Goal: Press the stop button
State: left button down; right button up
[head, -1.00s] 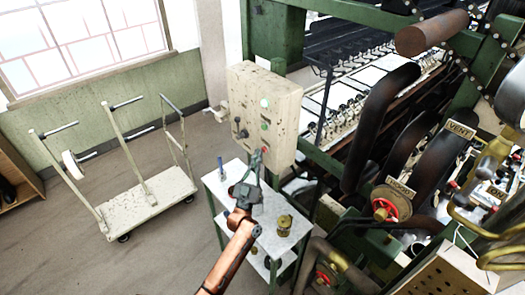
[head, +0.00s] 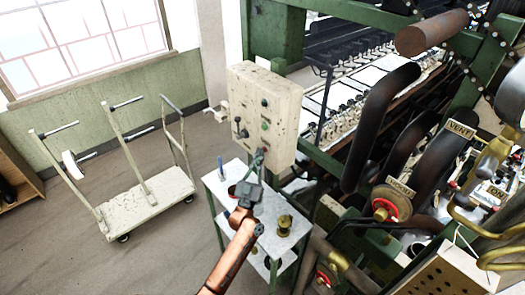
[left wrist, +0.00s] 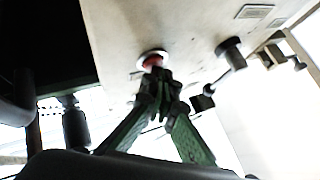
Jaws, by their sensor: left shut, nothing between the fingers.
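The cream control box (head: 248,95) hangs on the green machine frame in the head view. A red button (left wrist: 153,58) in a pale ring shows on the box's face in the left wrist view. My left gripper (head: 259,155) is shut and empty, at the lower part of the box's face. Its fingertips, also in the left wrist view (left wrist: 155,76), are right at the red button and cover its lower part. They look to be touching it. The gripper hides this button in the head view. My right gripper is not in view.
A black knob (left wrist: 230,48) sits beside the red button. A green button (head: 264,126) and a dark round lamp (head: 264,102) are higher on the box. A small table (head: 272,240) with a brass pot (head: 284,225) stands below. A cart (head: 150,195) stands left.

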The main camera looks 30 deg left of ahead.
pick_arm(q)
jog(key=shift+s+a+p, duration=0.3)
jog(key=shift+s, duration=0.5)
jog(key=s, duration=0.1)
jog(key=s+a+p, duration=0.1)
jog(key=s, duration=0.1)
jog(key=s+a, duration=0.1)
jog(key=shift+s, duration=0.3)
dwell(0.7)
